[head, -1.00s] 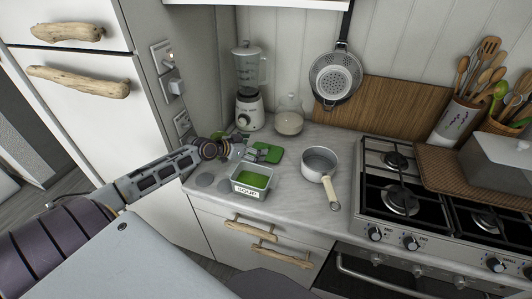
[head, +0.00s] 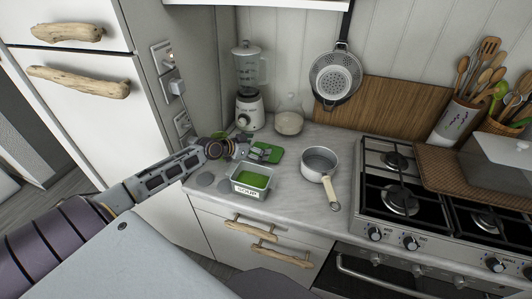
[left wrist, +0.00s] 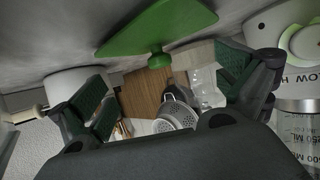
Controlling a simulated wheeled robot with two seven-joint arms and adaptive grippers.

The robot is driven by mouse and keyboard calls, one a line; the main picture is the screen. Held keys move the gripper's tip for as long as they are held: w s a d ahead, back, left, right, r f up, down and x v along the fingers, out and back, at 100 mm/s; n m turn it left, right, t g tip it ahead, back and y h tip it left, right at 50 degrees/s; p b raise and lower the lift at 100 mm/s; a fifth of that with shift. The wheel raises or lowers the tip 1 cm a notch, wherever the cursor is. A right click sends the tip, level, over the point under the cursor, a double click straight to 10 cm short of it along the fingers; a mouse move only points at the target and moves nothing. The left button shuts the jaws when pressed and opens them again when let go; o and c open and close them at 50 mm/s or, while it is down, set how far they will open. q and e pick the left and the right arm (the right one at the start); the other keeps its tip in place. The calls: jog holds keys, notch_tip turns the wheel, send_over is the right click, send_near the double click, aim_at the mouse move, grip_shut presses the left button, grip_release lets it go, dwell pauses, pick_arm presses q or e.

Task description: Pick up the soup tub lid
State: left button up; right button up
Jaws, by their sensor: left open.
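The green soup tub lid (head: 276,155) lies on the counter just behind the soup tub. In the left wrist view, which is upside down, the lid (left wrist: 158,24) is a flat green plate with a round green knob standing off the counter. The soup tub (head: 250,180) is a clear container of green soup with a white label at its front. My left gripper (head: 262,153) is open above the lid's left part, and partly hides it. Its fingers (left wrist: 172,85) stand apart on either side of the knob with nothing between them. My right gripper is not in view.
A saucepan (head: 320,163) stands right of the tub, its handle toward the front edge. A blender (head: 249,100) and a glass jar (head: 289,122) stand behind. The stove (head: 402,195) is further right. Grey discs (head: 205,179) lie left of the tub.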

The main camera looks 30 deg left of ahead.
aim_at(266, 146)
pick_arm(q)
jog(key=shift+x, duration=2.25)
